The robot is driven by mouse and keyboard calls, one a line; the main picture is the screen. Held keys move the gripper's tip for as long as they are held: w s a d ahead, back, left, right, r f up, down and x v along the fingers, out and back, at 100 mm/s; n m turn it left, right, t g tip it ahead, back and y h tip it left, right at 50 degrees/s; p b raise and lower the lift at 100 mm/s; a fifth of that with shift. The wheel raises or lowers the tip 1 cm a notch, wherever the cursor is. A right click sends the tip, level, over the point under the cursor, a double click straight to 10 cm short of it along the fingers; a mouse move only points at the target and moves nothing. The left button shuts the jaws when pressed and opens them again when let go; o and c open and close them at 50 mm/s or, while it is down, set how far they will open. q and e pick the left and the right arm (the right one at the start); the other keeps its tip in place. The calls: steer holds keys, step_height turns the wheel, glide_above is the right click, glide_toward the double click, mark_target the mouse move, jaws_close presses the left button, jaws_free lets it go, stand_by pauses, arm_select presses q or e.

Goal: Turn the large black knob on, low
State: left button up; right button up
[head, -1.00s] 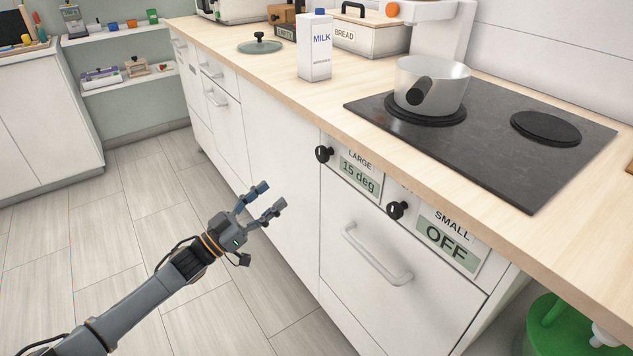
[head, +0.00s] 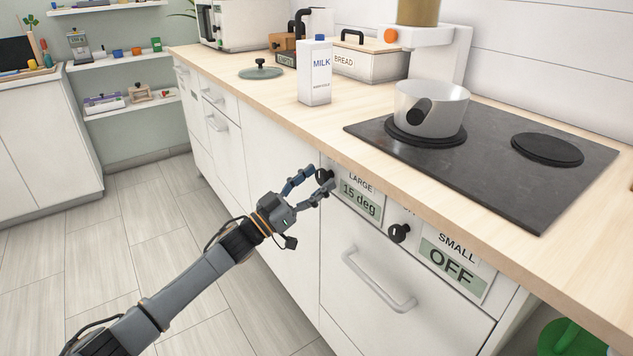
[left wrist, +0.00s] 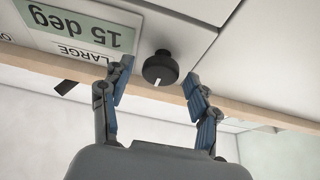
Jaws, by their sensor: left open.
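The large black knob (head: 324,176) is on the cabinet front below the counter edge, beside a label reading LARGE and a display (head: 359,200) reading 15 deg. My left gripper (head: 318,183) is open at the knob, with its fingers partly covering it. In the left wrist view the knob (left wrist: 160,68) appears between the two spread fingertips, with space on both sides; its white mark points toward the gripper palm. The display (left wrist: 80,27) shows upside down there. The small knob (head: 399,232) sits to the right, by a display (head: 450,265) reading OFF. My right gripper is not in view.
A pot (head: 431,107) stands on the left burner of the black cooktop (head: 490,155). A milk carton (head: 315,72) and bread box (head: 365,57) stand on the counter (head: 270,95). A drawer handle (head: 378,280) juts out below the knobs.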

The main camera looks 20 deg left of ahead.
arm_select(q)
steer(key=shift+w+d+r, duration=0.1)
steer(key=shift+w+d, duration=0.05)
steer(key=c, duration=1.1)
steer(key=shift+c, duration=0.2)
steer(key=shift+m+h, duration=0.4)
steer(key=shift+m, duration=0.1)
steer(key=m+g+h, duration=0.1)
steer(key=m, duration=0.3)
steer(key=m+g+h+b, duration=0.1)
steer(key=m+g, duration=0.1)
steer(key=m, duration=0.2)
steer(key=shift+g, duration=0.3)
steer(key=m+g, duration=0.1)
steer(key=m, duration=0.2)
steer(key=m+g, duration=0.2)
steer(key=m, duration=0.2)
steer(key=shift+h, duration=0.3)
steer(key=shift+m, duration=0.4)
